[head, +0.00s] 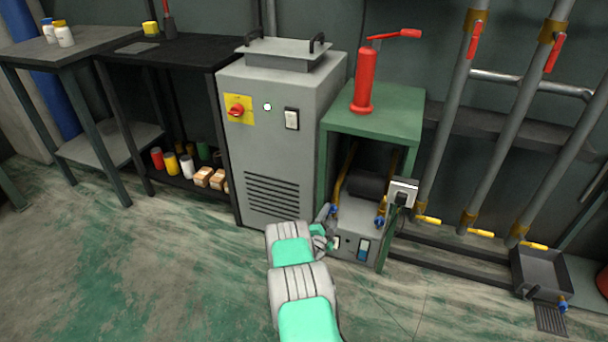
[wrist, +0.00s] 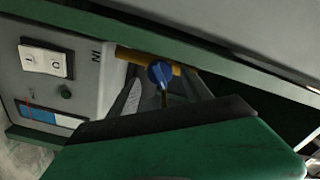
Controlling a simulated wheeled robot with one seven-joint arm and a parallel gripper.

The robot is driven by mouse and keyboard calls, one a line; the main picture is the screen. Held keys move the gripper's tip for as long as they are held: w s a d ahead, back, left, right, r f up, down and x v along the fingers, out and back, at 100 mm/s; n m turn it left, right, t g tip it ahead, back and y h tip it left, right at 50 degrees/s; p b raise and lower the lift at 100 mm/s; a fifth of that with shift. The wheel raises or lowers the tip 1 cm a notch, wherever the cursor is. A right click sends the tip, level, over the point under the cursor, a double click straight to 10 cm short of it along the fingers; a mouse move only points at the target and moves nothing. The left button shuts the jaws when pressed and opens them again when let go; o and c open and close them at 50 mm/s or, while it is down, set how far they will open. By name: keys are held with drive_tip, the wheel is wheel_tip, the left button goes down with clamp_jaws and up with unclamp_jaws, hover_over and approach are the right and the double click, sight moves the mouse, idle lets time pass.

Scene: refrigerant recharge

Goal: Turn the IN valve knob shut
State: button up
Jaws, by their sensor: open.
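The IN valve knob (wrist: 160,73) is blue and sits on a brass pipe (wrist: 133,55) beside the "IN" marking in the wrist view. In the head view a small blue spot, the IN valve knob (head: 333,210), shows at the left of the grey machine (head: 350,243) under the green stand. My gripper (wrist: 163,80) is open, with a grey finger on each side of the knob in the picture. I cannot tell whether either finger touches it. In the head view my gripper (head: 329,236) is at the machine's front left, partly hidden by my arm.
A second blue knob (head: 380,221) is on the machine's right side. The panel has a white rocker switch (wrist: 46,60). A grey cabinet (head: 270,150) stands left. The floor in front is clear.

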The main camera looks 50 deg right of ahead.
drive_tip(key=p+v, duration=0.2)
drive_tip(key=v, duration=0.4)
drive_tip(key=s+a+f+g+y, duration=0.1)
drive_tip(key=s+f+g+y, duration=0.2)
drive_tip(key=s+f+g, duration=0.5)
drive_tip(key=w+a+r+t+p, duration=0.1)
drive_tip(key=w+r+p, duration=0.3)
drive_tip(key=w+r, duration=0.3)
drive_tip(key=w+a+r+t+p, duration=0.1)
drive_tip(key=w+r+p, duration=0.3)
drive_tip(key=r, duration=1.2)
drive_tip(key=w+a+r+m+t+p, duration=0.1)
drive_tip(key=w+r+t+p, duration=0.2)
drive_tip(key=w+r, duration=0.6)
wheel_tip(320, 180, up, 2)
drive_tip(key=shift+w+a+r+y+p, duration=0.2)
drive_tip(key=shift+w+a+y+p, duration=0.15)
drive_tip(key=shift+p, duration=0.45)
